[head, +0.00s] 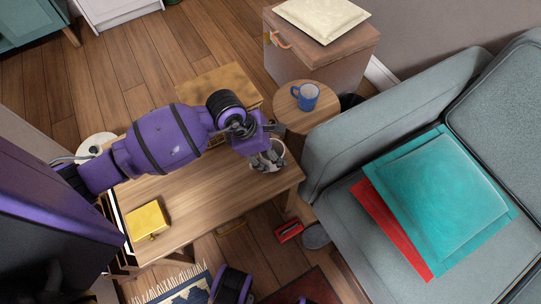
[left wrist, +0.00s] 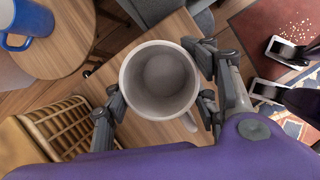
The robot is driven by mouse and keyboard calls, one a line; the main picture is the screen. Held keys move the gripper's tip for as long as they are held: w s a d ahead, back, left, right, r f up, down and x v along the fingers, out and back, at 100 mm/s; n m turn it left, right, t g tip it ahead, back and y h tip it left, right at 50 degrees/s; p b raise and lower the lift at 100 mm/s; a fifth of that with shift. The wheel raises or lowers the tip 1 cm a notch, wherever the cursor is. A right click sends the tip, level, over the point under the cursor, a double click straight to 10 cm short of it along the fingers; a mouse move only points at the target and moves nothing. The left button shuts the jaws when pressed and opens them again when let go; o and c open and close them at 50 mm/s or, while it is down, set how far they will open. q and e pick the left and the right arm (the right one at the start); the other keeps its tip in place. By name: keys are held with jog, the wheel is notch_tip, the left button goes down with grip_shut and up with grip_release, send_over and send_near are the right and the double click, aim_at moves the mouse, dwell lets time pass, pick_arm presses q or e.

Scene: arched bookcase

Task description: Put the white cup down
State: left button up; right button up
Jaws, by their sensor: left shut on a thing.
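The white cup (left wrist: 135,80) is upright between the fingers of my left gripper (left wrist: 160,95), with its open mouth and empty inside showing. Its handle points to the lower right in the left wrist view. In the head view, my left gripper (head: 266,158) is over the right end of the wooden table (head: 200,225) and partly hides the white cup (head: 280,149). The gripper is shut on the cup. I cannot tell whether the cup's base touches the tabletop.
A round side table (head: 285,115) with a blue mug (head: 305,97) stands just beyond the table's right end. A wooden basket-like box (left wrist: 55,128) is close to the gripper. A yellow box (head: 148,220) sits at the table's near left. A grey sofa (head: 350,140) is at right.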

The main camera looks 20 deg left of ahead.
pick_arm(q)
notch_tip(320, 180, down, 3)
jog(key=shift+s+d+r, duration=0.1)
jog(key=shift+d+r, duration=0.05)
jog(key=o, duration=1.3)
jog(key=shift+o, duration=0.2)
